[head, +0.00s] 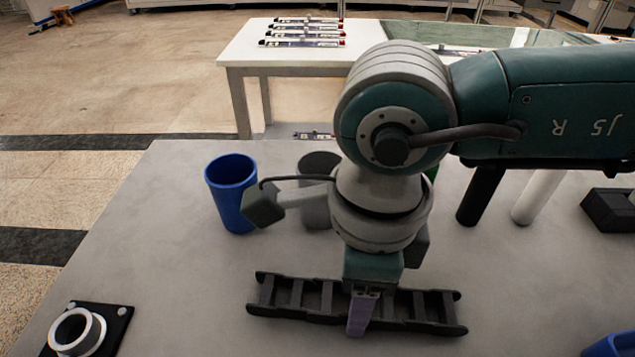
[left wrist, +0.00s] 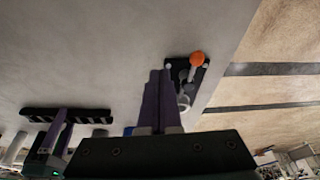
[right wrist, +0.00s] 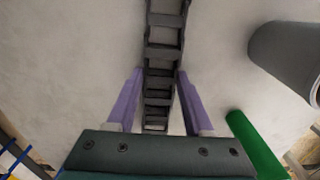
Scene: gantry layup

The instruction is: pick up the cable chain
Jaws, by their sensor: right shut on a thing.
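The cable chain (head: 296,297) is a dark, ladder-like strip lying left to right at the front of the grey table. It also shows in the left wrist view (left wrist: 90,116) and runs lengthwise in the right wrist view (right wrist: 163,55). My right gripper (head: 360,325) comes down over its middle, with purple fingers on either side in the right wrist view (right wrist: 158,78), shut on it. Whether the chain touches the table I cannot tell. My left gripper (left wrist: 158,73) shows only in the left wrist view, its fingers together and empty, away from the chain.
A blue cup (head: 231,190) and a grey cup (head: 316,185) stand behind the chain. A black plate with a white ring (head: 78,330) is at front left. Table between plate and chain is clear.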

